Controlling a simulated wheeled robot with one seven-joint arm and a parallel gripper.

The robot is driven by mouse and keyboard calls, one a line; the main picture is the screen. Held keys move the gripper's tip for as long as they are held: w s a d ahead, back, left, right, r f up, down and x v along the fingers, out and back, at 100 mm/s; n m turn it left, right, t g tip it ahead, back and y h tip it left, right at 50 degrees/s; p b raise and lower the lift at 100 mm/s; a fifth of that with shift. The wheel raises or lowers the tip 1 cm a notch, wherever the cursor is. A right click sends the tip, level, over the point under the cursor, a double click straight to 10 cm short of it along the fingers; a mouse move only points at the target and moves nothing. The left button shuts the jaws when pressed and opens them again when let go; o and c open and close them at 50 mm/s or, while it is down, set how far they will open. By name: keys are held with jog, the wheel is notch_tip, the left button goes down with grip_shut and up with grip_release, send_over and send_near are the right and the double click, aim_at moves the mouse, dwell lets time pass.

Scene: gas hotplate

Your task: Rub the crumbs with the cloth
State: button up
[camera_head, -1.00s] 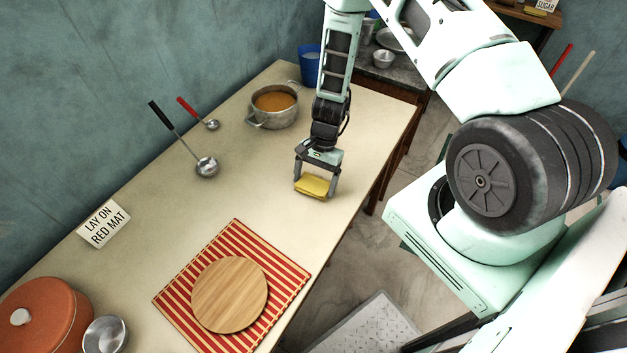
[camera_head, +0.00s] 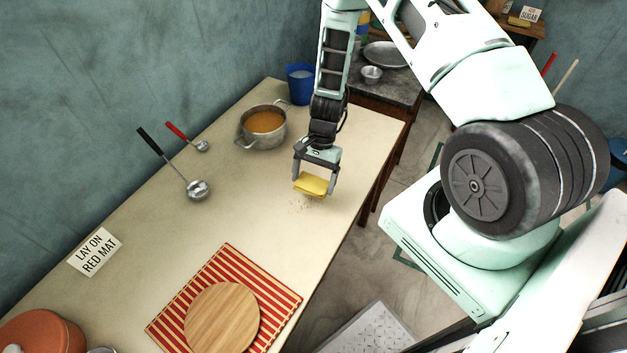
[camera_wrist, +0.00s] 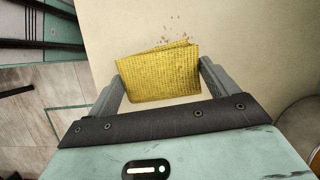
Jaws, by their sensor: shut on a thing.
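My gripper (camera_head: 314,179) is shut on a folded yellow cloth (camera_head: 310,185), which it holds between its two fingers over the table. The cloth also fills the space between the fingers in the wrist view (camera_wrist: 158,74). Small brown crumbs (camera_head: 305,203) lie on the beige table just in front of the cloth. They show in the wrist view (camera_wrist: 170,30) just beyond the cloth's far edge. The cloth looks slightly above the table, and I cannot tell whether it touches it. Any crumbs beneath the cloth are hidden.
A soup pot (camera_head: 263,125) and blue cup (camera_head: 300,85) stand farther back. Two ladles (camera_head: 197,188) lie at left. A round board (camera_head: 222,318) rests on a red striped mat (camera_head: 262,268) nearer. The table's right edge is close to my gripper.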

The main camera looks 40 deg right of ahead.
aim_at(311, 183)
jog(key=shift+r+p, duration=0.95)
jog(key=shift+r, duration=0.65)
